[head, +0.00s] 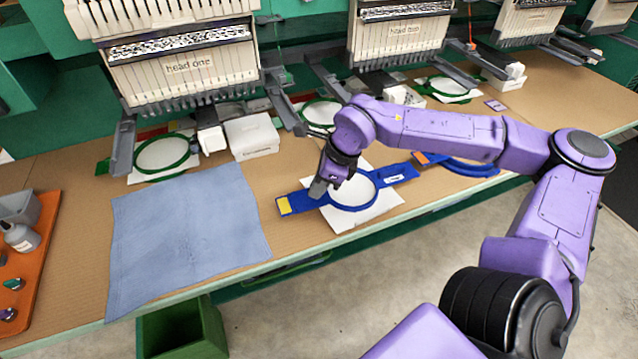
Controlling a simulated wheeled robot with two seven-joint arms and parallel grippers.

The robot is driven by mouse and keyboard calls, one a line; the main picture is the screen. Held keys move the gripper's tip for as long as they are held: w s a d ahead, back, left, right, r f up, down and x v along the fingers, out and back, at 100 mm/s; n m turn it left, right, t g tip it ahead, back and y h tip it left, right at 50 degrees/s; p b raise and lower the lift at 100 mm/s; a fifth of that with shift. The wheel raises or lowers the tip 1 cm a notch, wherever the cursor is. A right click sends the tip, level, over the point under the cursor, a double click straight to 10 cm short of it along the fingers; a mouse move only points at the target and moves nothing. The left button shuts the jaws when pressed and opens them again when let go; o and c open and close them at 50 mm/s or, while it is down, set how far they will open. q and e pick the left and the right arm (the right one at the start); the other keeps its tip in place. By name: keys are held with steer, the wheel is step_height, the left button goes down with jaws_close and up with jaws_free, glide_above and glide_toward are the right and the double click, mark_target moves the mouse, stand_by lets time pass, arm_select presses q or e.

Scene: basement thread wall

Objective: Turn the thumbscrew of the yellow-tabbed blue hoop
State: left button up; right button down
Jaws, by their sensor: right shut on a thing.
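The yellow-tabbed blue hoop (353,207) lies on a white sheet (372,212) near the front edge of the bench. Its yellow tab (284,206) is on its left arm, and a blue arm with a pale label (397,177) extends to the right. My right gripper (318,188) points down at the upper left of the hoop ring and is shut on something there. It hides the thumbscrew, so I cannot see the screw itself. My left gripper is not in view.
Another blue hoop (470,168) with an orange tab lies to the right. Green hoops (163,154) sit under the embroidery heads behind. A blue-grey cloth (185,240) covers the bench at left, by an orange tray (38,270). A white box (251,137) stands behind.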

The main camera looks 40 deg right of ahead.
steer(key=m+h, duration=0.1)
steer(key=m, duration=0.3)
steer(key=shift+s+a+t, duration=0.1)
steer(key=shift+a+t, duration=0.05)
steer(key=shift+t, duration=0.25)
steer(key=m+h, duration=0.1)
steer(key=m, duration=0.2)
steer(key=shift+a+m+h, duration=0.15)
steer(key=shift+m+h, duration=0.15)
steer(key=shift+h, duration=0.1)
stand_by(0.5)
steer(key=c, duration=1.2)
jaws_free()
steer(key=shift+o, duration=0.2)
steer(key=v, duration=1)
steer(key=shift+s+r, duration=0.2)
steer(key=shift+s, duration=0.15)
